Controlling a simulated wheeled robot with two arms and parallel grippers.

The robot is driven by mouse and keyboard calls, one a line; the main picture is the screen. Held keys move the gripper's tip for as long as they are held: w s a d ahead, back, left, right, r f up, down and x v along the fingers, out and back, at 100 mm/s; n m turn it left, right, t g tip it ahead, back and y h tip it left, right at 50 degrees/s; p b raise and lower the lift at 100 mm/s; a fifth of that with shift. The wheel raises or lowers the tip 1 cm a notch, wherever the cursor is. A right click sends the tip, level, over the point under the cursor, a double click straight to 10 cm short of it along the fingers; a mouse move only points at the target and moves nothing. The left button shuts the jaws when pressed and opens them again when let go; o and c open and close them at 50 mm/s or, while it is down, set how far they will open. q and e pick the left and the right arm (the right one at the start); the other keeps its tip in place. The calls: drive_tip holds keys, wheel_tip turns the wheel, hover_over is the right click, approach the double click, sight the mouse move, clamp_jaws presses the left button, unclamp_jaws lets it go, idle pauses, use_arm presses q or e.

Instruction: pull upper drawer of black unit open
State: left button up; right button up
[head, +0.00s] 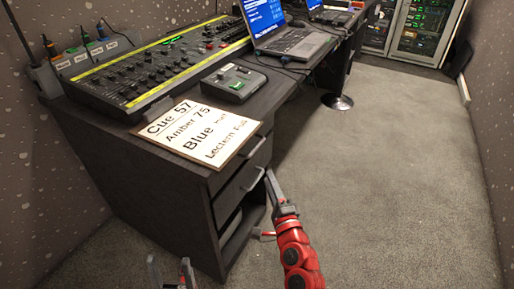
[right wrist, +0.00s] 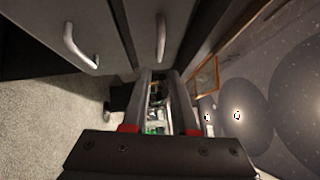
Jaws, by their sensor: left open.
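The black unit (head: 180,190) stands under the desk's near end. Its upper drawer (head: 238,164) looks shut, with a grey bar handle (head: 254,147). A second bar handle (head: 254,179) is on the drawer below. My right gripper (head: 262,204) is open in front of the drawer fronts. In the right wrist view the upper handle (right wrist: 160,40) lies just beyond the gap between the open fingers (right wrist: 160,75), and the lower handle (right wrist: 80,48) is off to the left. I see no contact with a handle. My left gripper (head: 170,272) is open at the bottom edge, low beside the unit.
A cue sign (head: 195,132) lies on the desktop above the drawers. A fader console (head: 150,70), a small grey box (head: 234,82) and laptops (head: 285,40) are on the desk. Carpet (head: 400,160) to the right is clear. An equipment rack (head: 418,30) stands at the back.

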sight(257, 145)
drive_tip(key=b+x, duration=0.1)
drive_tip(key=x, duration=1.3)
drive_tip(key=shift+w+b, duration=0.2)
drive_tip(key=shift+b, duration=0.2)
clamp_jaws()
idle(0.6)
